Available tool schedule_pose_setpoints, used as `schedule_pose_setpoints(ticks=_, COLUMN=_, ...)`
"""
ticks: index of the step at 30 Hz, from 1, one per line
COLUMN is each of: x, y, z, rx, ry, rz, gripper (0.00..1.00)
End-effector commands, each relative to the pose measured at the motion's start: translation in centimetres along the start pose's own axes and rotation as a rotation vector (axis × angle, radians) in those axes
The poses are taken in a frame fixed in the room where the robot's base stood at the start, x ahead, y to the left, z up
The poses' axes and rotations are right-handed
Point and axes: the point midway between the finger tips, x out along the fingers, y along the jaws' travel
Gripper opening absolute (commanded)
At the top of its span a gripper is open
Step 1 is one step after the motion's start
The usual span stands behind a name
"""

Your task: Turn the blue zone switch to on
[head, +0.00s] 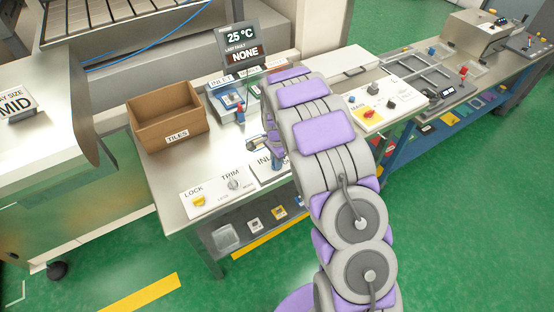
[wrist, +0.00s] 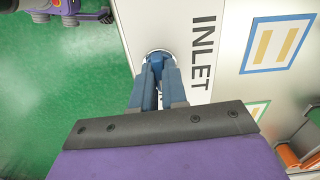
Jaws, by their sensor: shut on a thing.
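In the wrist view a blue switch knob (wrist: 157,60) sits in a round silver collar on a white panel marked INLET (wrist: 204,52). My gripper (wrist: 158,78) has its two blue-grey fingers closed on the knob, one on each side. The fingers cover much of the knob, so I cannot tell which position it points to. In the head view my arm hides most of the INLET panel (head: 262,171) and the knob.
A cardboard TILES box (head: 166,116) stands on the table, left of my arm. In front is a LOCK and TRIM panel (head: 212,196) with a yellow knob. A display (head: 240,44) reads 25 °C and NONE. Right of my arm is a MAIN panel (head: 383,105).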

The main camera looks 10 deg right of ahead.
Motion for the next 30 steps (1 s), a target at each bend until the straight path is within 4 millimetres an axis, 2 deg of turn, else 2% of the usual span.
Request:
schedule_pose_setpoints(ticks=9, x=-0.10, y=-0.15, z=-0.01, rx=0.067, ry=0.000, rz=-0.004, gripper=0.00)
schedule_pose_setpoints(ticks=21, x=-0.11, y=-0.20, z=-0.01, rx=0.071, ry=0.000, rz=-0.005, gripper=0.00)
schedule_pose_setpoints(ticks=22, x=-0.12, y=-0.21, z=-0.01, rx=0.071, ry=0.000, rz=-0.006, gripper=0.16)
schedule_pose_setpoints(ticks=29, x=-0.07, y=-0.11, z=-0.01, rx=0.070, ry=0.000, rz=-0.003, gripper=0.38)
schedule_pose_setpoints(ticks=30, x=-0.07, y=-0.09, z=0.00, rx=0.070, ry=0.000, rz=-0.003, gripper=0.38)
